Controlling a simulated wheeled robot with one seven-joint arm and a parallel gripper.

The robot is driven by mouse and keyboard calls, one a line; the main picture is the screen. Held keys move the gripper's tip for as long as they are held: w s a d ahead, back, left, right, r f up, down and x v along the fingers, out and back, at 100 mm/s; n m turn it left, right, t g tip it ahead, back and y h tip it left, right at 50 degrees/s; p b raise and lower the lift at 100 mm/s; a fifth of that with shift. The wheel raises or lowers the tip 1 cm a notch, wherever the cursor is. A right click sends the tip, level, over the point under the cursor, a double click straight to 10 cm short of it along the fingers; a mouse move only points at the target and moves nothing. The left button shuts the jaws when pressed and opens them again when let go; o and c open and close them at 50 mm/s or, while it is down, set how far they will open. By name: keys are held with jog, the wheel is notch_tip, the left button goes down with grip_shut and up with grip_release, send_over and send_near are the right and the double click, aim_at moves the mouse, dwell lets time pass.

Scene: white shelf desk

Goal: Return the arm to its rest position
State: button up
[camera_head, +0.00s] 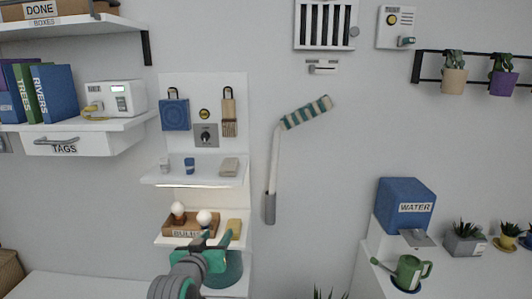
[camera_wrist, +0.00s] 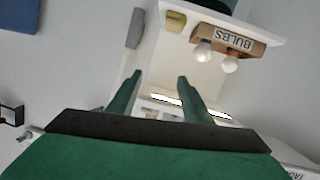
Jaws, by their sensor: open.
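My gripper (camera_head: 214,243) is in front of the lower white shelf in the head view, with my arm coming up from the bottom edge. In the wrist view my gripper's green fingers (camera_wrist: 160,80) are spread apart with nothing between them. A wooden box labelled BULBS (camera_wrist: 228,40) with two white bulbs shows beyond the fingers at upper right. The same box (camera_head: 180,230) stands just left of my gripper in the head view. A yellow block (camera_wrist: 176,20) lies beside the box; it also shows in the head view (camera_head: 234,227).
A teal rounded object (camera_head: 229,272) is partly hidden behind my gripper. A lit shelf (camera_head: 197,168) with small items is above. A striped lamp-like arm (camera_head: 305,112) hangs on the wall. A green watering can (camera_head: 409,271) stands at right.

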jog(key=s+d+f+n+y, duration=0.1)
jog(key=s+d+f, duration=0.2)
jog(key=f, duration=0.5)
jog(key=s+d+f+n, duration=0.1)
jog(key=s+d+f, duration=0.25)
jog(key=f, duration=0.45)
jog(key=s+d+f+n+y, duration=0.1)
jog(key=s+d+f, duration=0.1)
jog(key=s+f, duration=0.45)
jog(key=s+d+f+n, duration=0.1)
jog(key=s+d+f, duration=0.2)
jog(key=s+f, duration=0.3)
jog(key=s+d+f+m+y, duration=0.1)
jog(key=s+d+f, duration=0.1)
jog(key=s, duration=1.5)
jog(key=s+r+m, duration=0.3)
jog(key=s+r, duration=0.1)
jog(key=s, duration=1.1)
jog(key=shift+s+d+h, duration=0.25)
jog(key=shift+s+h, duration=0.05)
jog(key=shift+h, duration=0.1)
